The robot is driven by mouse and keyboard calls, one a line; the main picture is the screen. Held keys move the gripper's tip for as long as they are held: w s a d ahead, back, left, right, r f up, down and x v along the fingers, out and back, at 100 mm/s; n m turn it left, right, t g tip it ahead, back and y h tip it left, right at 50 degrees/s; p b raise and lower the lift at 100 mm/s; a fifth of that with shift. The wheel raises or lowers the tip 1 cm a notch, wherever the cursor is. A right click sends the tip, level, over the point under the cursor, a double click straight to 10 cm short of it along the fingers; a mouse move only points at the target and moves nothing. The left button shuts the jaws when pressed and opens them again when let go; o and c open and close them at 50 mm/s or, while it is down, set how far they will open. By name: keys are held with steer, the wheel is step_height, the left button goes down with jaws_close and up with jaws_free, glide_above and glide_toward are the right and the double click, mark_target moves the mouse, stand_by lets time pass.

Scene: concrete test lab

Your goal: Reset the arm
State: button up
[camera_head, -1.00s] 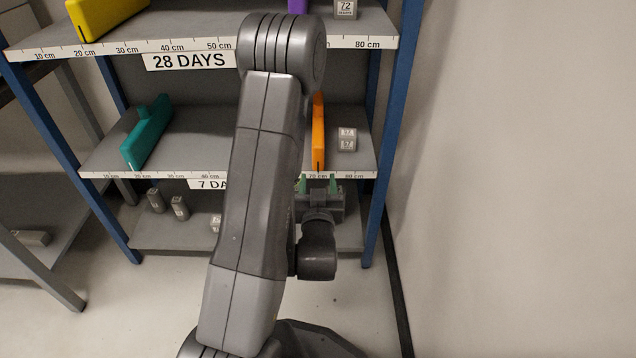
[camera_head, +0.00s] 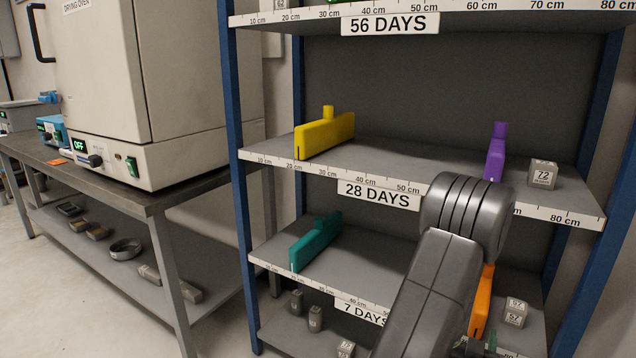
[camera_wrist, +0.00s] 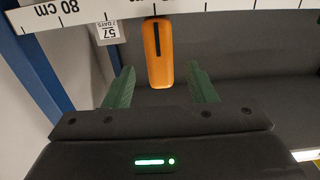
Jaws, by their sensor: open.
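My gripper (camera_wrist: 161,90) shows in the wrist view with its two green fingers spread apart and nothing held between them. An orange block (camera_wrist: 158,52) with a dark slot lies ahead of the gap between the fingers, apart from them. In the head view, my arm rises at the lower right in front of the blue-posted shelf, bent at a grey joint, and mostly hides the gripper. The same orange block (camera_head: 482,303) stands on the 7 DAYS shelf just right of my arm.
A yellow block (camera_head: 325,135), a purple block (camera_head: 496,153) and a grey cube marked 72 (camera_head: 542,175) stand on the 28 DAYS shelf. A teal block (camera_head: 315,243) stands lower. Blue posts and shelf edges surround my arm. A drying oven (camera_head: 150,90) stands left.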

steer(key=b+x, duration=0.1)
steer(key=x, duration=0.6)
steer(key=shift+w, duration=0.4)
steer(key=shift+w+a, duration=0.1)
steer(key=shift+a, duration=0.05)
